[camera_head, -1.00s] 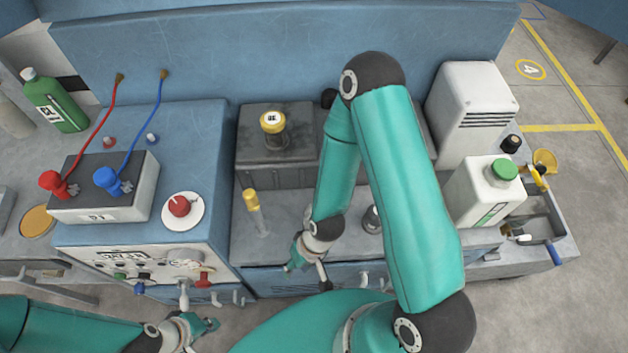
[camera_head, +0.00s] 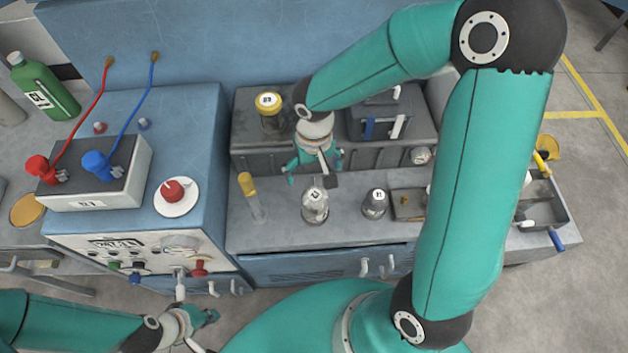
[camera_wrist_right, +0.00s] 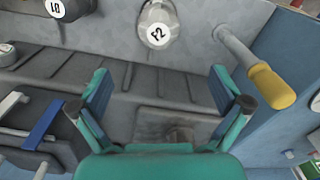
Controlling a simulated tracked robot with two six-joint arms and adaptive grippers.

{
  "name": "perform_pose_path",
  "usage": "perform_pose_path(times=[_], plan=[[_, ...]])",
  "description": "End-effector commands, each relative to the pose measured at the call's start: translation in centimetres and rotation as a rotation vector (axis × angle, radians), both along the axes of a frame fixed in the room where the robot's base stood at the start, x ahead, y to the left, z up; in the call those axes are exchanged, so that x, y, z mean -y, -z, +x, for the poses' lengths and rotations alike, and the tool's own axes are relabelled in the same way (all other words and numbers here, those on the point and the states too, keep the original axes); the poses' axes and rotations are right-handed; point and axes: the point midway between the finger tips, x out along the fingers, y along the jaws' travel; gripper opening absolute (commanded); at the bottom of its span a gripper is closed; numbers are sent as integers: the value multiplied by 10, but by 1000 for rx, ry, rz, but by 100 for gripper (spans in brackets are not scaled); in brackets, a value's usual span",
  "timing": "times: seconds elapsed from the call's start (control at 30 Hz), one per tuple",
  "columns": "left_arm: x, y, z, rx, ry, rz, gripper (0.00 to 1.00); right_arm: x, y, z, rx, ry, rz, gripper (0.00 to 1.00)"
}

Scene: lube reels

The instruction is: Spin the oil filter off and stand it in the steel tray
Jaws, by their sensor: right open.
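No part is plainly marked as the oil filter. A yellow-capped dark canister (camera_head: 269,112) stands upright on the dark block at the back. A rounded grey part labelled 12 (camera_head: 315,203) stands on the bench; it also shows in the right wrist view (camera_wrist_right: 158,32). A grey metal tray (camera_head: 560,205) lies at the right end of the bench. My right gripper (camera_head: 315,168) is open and empty by the dark block's front edge, behind the 12 part; its spread fingers show in the wrist view (camera_wrist_right: 165,95). My left gripper (camera_head: 206,328) is low at the front left, its jaws unclear.
The dark block (camera_head: 250,155) has blue and white levers (camera_head: 382,127) on top. A smaller labelled part (camera_head: 374,203) and a yellow-topped rod (camera_head: 248,190) stand on the bench. A control cabinet (camera_head: 205,150) rises at left. My right arm hides part of the right side.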

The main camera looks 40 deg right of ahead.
Motion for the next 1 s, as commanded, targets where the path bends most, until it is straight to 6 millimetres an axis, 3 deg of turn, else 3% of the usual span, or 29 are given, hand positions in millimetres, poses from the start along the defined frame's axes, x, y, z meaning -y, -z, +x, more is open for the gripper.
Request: perform_pose_path(times=[0.17,0.7,1.0], plan=[[0,0,0,0,0,0,0,3,14,-1,-5,4,-9,100],[0,11,0,0,0,0,0,1,119,-2,-7,2,-4,100],[0,19,0,0,0,0,0,2,158,0,-4,3,-5,100]])
